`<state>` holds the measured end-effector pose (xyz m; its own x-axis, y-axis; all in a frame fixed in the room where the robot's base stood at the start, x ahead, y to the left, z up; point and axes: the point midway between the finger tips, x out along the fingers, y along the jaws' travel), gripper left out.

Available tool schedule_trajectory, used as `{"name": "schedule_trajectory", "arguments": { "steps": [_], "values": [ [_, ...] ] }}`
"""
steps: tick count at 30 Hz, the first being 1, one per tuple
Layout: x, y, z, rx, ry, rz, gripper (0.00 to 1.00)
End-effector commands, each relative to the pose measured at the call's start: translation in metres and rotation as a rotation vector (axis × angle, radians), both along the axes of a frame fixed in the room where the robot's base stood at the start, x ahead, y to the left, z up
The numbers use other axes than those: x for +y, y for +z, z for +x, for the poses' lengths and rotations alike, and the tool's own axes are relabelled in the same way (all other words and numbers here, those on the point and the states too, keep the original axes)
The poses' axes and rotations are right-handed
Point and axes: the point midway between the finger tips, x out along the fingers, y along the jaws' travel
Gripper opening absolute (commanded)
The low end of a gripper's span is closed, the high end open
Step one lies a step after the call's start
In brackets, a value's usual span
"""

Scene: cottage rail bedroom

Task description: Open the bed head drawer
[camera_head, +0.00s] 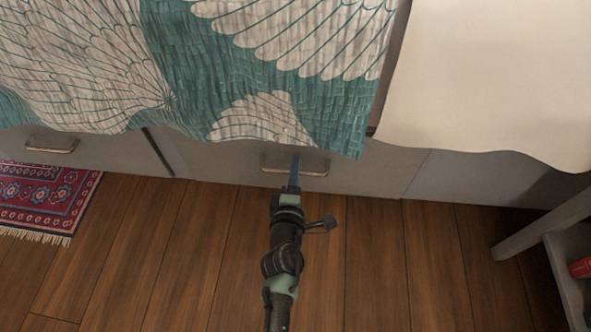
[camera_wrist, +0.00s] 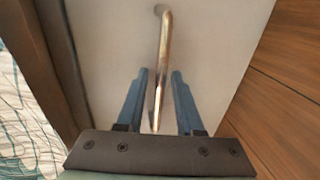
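The bed's base has grey drawer fronts under a teal and white feather-patterned cover. The bed head drawer (camera_head: 375,175) is the front at the middle right, beside the white bedding. It looks closed. Its metal bar handle (camera_head: 265,167) also shows in the wrist view (camera_wrist: 166,50), running lengthwise between the fingers. My gripper (camera_head: 295,160) is at this handle; in the wrist view its two blue fingers (camera_wrist: 159,85) stand open, one on each side of the bar. Gaps show between the bar and the fingers, so I see no grip on it.
Another drawer handle (camera_head: 52,147) is at the far left, above a red patterned rug (camera_head: 45,200). A grey wooden stand (camera_head: 545,235) with a red item is at the right. The wooden floor (camera_head: 370,270) before the drawer is clear.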

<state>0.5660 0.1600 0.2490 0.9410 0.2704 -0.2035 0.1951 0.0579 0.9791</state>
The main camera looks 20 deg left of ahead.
Motion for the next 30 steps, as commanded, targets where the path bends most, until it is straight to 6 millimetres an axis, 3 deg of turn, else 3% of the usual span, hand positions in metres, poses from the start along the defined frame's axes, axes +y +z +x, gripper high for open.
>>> {"name": "schedule_trajectory", "arguments": {
  "steps": [1,5,6,30],
  "values": [
    [0.0000,-0.0001,-0.0001,0.000,0.000,0.000,0.24],
    [-0.0002,-0.0001,-0.0002,0.000,0.000,0.000,0.01],
    [-0.0002,0.0000,-0.0003,0.000,0.000,0.000,0.00],
    [-0.0003,0.0000,-0.0002,0.000,0.000,0.000,0.00]
  ]
}}
